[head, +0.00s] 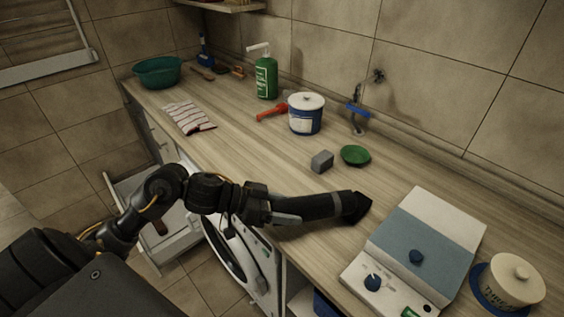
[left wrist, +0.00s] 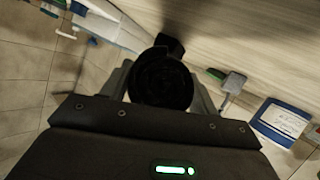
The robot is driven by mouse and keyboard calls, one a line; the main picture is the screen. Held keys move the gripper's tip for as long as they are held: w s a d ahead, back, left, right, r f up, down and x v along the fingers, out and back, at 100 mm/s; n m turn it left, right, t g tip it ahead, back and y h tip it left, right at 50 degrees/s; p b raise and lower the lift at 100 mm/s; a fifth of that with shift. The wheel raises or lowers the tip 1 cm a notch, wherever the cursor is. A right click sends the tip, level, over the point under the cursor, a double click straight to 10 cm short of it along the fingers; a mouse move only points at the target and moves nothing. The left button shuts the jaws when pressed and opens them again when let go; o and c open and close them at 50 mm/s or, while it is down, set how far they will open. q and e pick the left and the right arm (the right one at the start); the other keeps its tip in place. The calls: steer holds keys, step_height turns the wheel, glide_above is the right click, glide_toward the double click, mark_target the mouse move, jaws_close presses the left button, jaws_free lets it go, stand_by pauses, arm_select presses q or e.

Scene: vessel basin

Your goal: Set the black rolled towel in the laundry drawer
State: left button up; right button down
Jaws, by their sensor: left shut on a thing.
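The black rolled towel (head: 322,206) is held in my left gripper (head: 284,213) over the counter, pointing right, with a dark flared far end. In the left wrist view the towel (left wrist: 160,80) shows end-on as a dark round shape between the grey fingers of my left gripper (left wrist: 161,92). An open white drawer (head: 183,240), which seems to be the laundry drawer, stands pulled out below the counter at the lower left. My left arm hides part of it. My right gripper is not in view.
A white and blue appliance (head: 425,235) and a lidded jar (head: 508,282) stand at the right. A grey block (head: 321,161), green dish (head: 355,155), blue-white tub (head: 306,118) and striped cloth (head: 188,118) lie behind the towel. A washing machine (head: 232,255) is below the counter.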

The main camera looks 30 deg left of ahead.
arm_select(q)
steer(key=shift+n+t+y, duration=0.5)
steer(key=shift+n+t, duration=0.1)
steer(key=shift+n, duration=0.2)
steer(key=a, duration=0.1)
steer(key=s+a+f, duration=0.1)
steer(key=a, duration=0.1)
steer(key=a+f, duration=0.1)
steer(key=a, duration=0.1)
steer(key=shift+s+a+f, duration=0.15)
steer(key=shift+s+f, duration=0.05)
steer(key=shift+s, duration=0.2)
steer(key=s+a+r+n+t+y, duration=0.1)
steer(key=a+r, duration=0.4)
steer(key=a, duration=0.5)
steer(key=a+r+n+t+y, duration=0.2)
steer(key=a+r+n+y, duration=0.3)
steer(key=a, duration=0.4)
steer(key=shift+s+a+r+t, duration=0.35)
steer(key=shift+s+r+t, duration=0.05)
steer(key=shift+r, duration=0.1)
